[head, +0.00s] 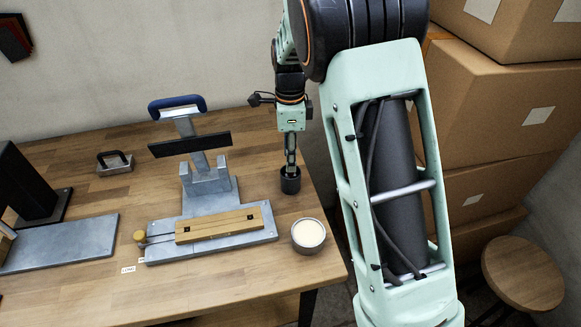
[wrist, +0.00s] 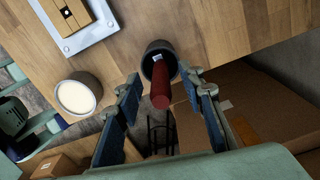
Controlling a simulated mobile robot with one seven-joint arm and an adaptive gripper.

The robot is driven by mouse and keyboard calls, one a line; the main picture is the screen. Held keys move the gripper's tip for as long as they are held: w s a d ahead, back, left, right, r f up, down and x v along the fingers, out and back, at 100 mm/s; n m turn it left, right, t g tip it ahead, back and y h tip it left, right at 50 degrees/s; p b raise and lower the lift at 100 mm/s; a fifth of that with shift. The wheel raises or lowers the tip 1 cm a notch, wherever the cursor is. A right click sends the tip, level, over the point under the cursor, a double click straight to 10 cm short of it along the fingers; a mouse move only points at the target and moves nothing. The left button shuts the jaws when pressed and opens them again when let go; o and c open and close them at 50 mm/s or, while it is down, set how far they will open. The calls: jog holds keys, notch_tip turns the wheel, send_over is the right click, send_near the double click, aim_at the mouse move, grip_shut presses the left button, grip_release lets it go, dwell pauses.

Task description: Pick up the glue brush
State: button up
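The glue brush (wrist: 160,86) shows in the wrist view as a dark red handle sticking up out of a dark round cup (wrist: 157,48). Its lower end is hidden inside the cup. In the head view the cup (head: 290,184) stands near the right edge of the wooden table, and the brush cannot be made out behind my gripper (head: 291,160). My gripper is above the cup, pointing down. In the wrist view its two blue-grey fingers (wrist: 161,78) are spread apart, one on each side of the handle, with gaps showing.
An open tin with cream contents (head: 309,234) stands just in front of the cup. A metal press with a wooden block (head: 218,225) is to the left. Stacked cardboard boxes (head: 500,110) and a round stool (head: 523,272) are beyond the table's right edge.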

jog(key=shift+f, duration=1.1)
grip_shut()
jog(key=shift+r, duration=0.15)
notch_tip(320, 180, up, 10)
jog(key=shift+f, duration=0.1)
